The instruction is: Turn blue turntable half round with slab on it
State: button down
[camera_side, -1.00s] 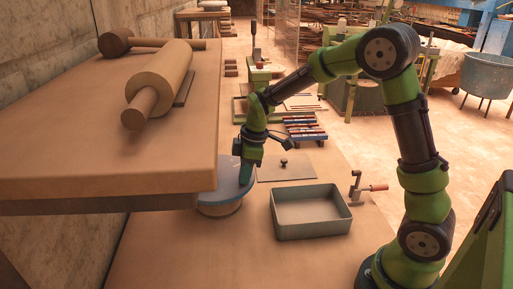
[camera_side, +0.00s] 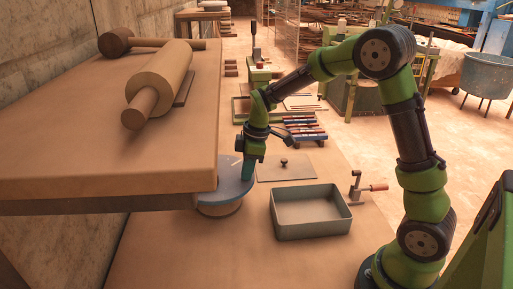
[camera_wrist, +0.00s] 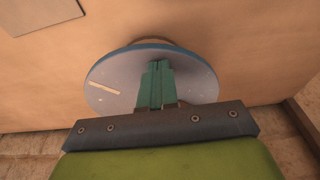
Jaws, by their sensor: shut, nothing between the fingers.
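The blue turntable (camera_side: 222,199) stands on the lower bench, partly hidden behind the raised shelf's edge in the side view. In the wrist view the turntable (camera_wrist: 98,100) shows a round grey top, a blue rim and a pale line at the left. I cannot make out a slab distinct from the grey top. My gripper (camera_side: 247,178) points down at the turntable's right side. In the wrist view my gripper (camera_wrist: 157,66) is shut and empty, its green fingers over the disc. I cannot tell if the fingertips touch it.
A raised shelf (camera_side: 80,130) with a rolling pin (camera_side: 160,82) and a mallet (camera_side: 116,43) overhangs at the left. A grey open tray (camera_side: 310,212) stands right of the turntable. A flat plate with a knob (camera_side: 298,172) and a red-handled crank (camera_side: 374,187) lie beyond.

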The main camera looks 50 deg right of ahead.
jog(key=shift+w+d, duration=0.1)
jog(key=shift+d, duration=0.05)
jog(key=shift+w+d, duration=0.4)
jog(key=shift+d, duration=0.2)
dwell(0.3)
notch_tip(320, 180, up, 7)
dwell(0.8)
jog(key=shift+a, duration=0.1)
send_over(221, 195)
jog(key=shift+s+d+f, duration=0.15)
jog(key=shift+f, duration=1.3)
jog(key=shift+s+d+f, duration=0.1)
jog(key=shift+f, duration=1.3)
jog(key=shift+f, duration=0.65)
